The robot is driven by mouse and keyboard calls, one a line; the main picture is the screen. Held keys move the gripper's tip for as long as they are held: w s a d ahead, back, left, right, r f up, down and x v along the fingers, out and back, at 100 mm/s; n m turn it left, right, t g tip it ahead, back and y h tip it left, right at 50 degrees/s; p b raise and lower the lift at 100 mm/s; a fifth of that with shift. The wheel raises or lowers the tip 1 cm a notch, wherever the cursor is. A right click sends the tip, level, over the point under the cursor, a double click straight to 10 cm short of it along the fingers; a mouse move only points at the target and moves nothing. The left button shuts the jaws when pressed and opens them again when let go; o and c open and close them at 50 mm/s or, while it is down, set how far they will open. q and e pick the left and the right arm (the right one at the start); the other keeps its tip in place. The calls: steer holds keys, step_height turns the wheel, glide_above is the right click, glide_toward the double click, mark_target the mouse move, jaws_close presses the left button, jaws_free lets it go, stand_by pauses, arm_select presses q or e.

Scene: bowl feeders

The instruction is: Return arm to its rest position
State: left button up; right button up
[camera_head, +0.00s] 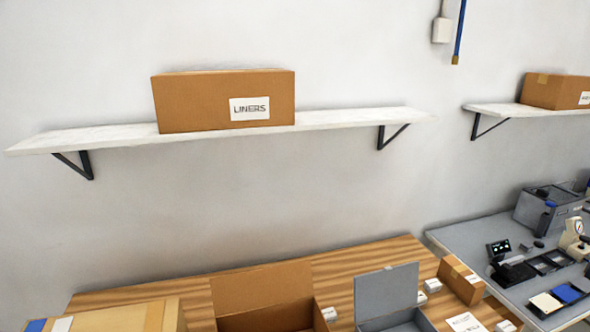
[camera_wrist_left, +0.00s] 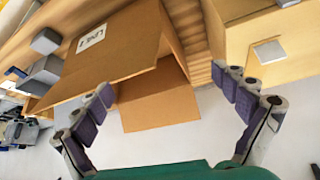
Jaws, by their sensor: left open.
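My left gripper (camera_wrist_left: 168,90) shows only in the left wrist view. Its two fingers with dark purple pads are spread wide, with nothing between them. Behind the fingers, some way off, is an open cardboard box (camera_wrist_left: 120,50) with a white label. The image is tilted, so how far the gripper is from the box is hard to tell. A green part of my own arm shows at the bottom of this view. Neither arm shows in the head view, and my right gripper is in neither view.
On the wooden table (camera_head: 340,262) stand an open cardboard box (camera_head: 262,290), an open grey box (camera_head: 386,290) and a small carton (camera_head: 461,280). A LINERS box (camera_head: 200,103) sits on a wall shelf (camera_head: 350,117). A grey bench (camera_head: 465,238) with devices is at right.

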arm_select(q)
step_height(320, 180, down, 10)
steer(key=b, duration=1)
steer(key=shift+s+t, duration=0.4)
